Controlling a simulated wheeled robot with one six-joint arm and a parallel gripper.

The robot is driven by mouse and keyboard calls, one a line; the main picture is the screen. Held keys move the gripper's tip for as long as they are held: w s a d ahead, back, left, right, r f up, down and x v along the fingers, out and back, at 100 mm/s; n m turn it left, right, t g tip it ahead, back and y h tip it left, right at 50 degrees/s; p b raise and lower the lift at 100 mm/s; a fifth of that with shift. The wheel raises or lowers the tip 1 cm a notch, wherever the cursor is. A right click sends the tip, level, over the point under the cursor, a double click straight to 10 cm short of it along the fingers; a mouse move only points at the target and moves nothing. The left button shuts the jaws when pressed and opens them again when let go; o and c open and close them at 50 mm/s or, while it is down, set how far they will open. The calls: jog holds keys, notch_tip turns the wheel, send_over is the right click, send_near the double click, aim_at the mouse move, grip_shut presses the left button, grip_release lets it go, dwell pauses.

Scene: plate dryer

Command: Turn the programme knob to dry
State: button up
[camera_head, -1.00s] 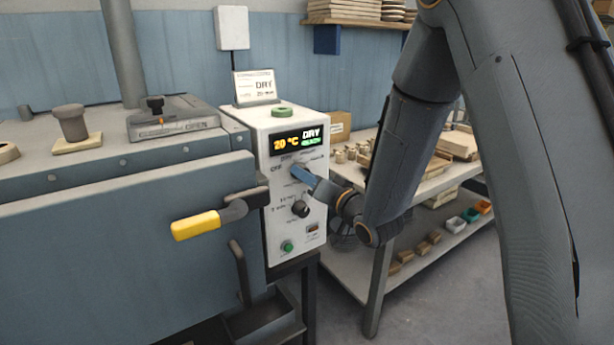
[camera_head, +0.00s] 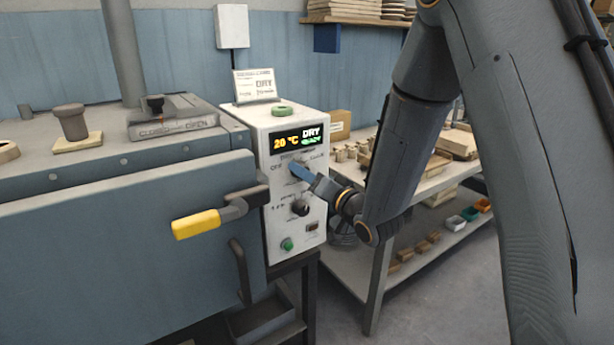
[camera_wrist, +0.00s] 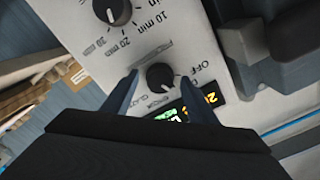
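The white control panel (camera_head: 295,225) stands at the right end of the grey dryer. Its display (camera_head: 300,139) reads 20 °C, DRY and a small green word. The programme knob (camera_wrist: 160,76), dark and round, shows in the wrist view; in the head view my gripper mostly covers it. My gripper (camera_head: 302,173) is at the panel, below the display. In the wrist view its fingers (camera_wrist: 159,74) stand apart on either side of the knob, with visible gaps. The knob's setting is not clear; the label OFF shows beside it.
The timer knob (camera_head: 300,208) is below the programme knob, and a green button (camera_head: 287,244) is lower. The yellow door handle (camera_head: 197,224) projects left of the panel. A shelf table (camera_head: 345,262) with wooden pieces stands to the right.

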jog(key=b+v, duration=0.1)
jog(key=v, duration=0.6)
jog(key=shift+s+d, duration=0.2)
jog(key=shift+s, duration=0.15)
jog(key=s+d+f+g+h, duration=0.7)
jog(key=d+f+h, duration=0.2)
jog(key=d+f, duration=0.3)
jog(key=s+d+g, duration=0.1)
jog(key=s+g, duration=0.3)
jog(key=s, duration=0.5)
jog(key=s+d+n+g+h, duration=0.1)
jog(key=s+d+g, duration=0.1)
jog(key=s, duration=0.7)
jog(key=shift+s+d+r+g, duration=0.25)
jog(key=shift+s+r+g, duration=0.15)
jog(key=shift+g, duration=0.5)
